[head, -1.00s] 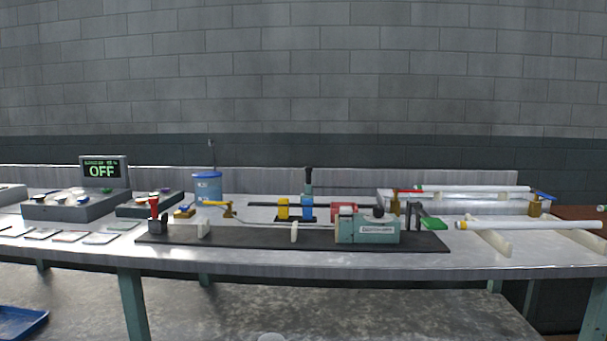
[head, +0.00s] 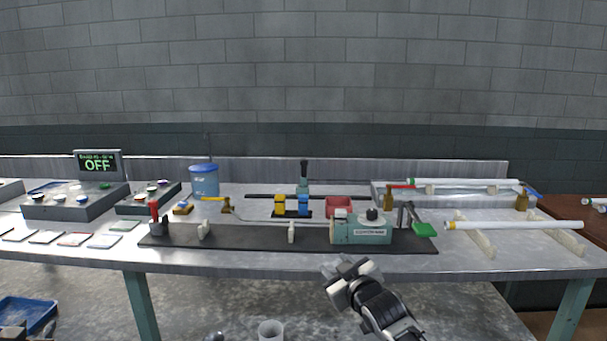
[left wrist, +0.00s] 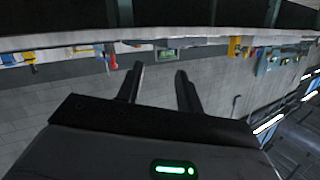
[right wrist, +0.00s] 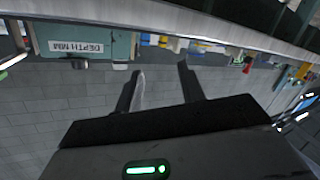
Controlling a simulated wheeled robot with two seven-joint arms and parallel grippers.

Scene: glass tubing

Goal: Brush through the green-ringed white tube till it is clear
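The green-ringed white tube (head: 465,182) lies level across white rests above a grey tray (head: 450,202) at the back right. Its green ring (head: 411,181) is at its left end. A thin dark rod (head: 350,180) lines up with that end; I cannot tell whether it enters the tube. The inside of the tube is hidden. My right gripper (head: 340,281) is low in front of the bench, apart from the tube; its fingers show open and empty in the right wrist view (right wrist: 162,82). My left gripper (left wrist: 158,80) is open and empty in the left wrist view.
A yellow-ringed white tube (head: 515,225) lies on pale rests at the front right. A teal gauge block (head: 345,236) stands on a black base strip (head: 265,240). A blue-lidded bucket (head: 204,182) and a display reading OFF (head: 97,164) stand left. The space before the bench is free.

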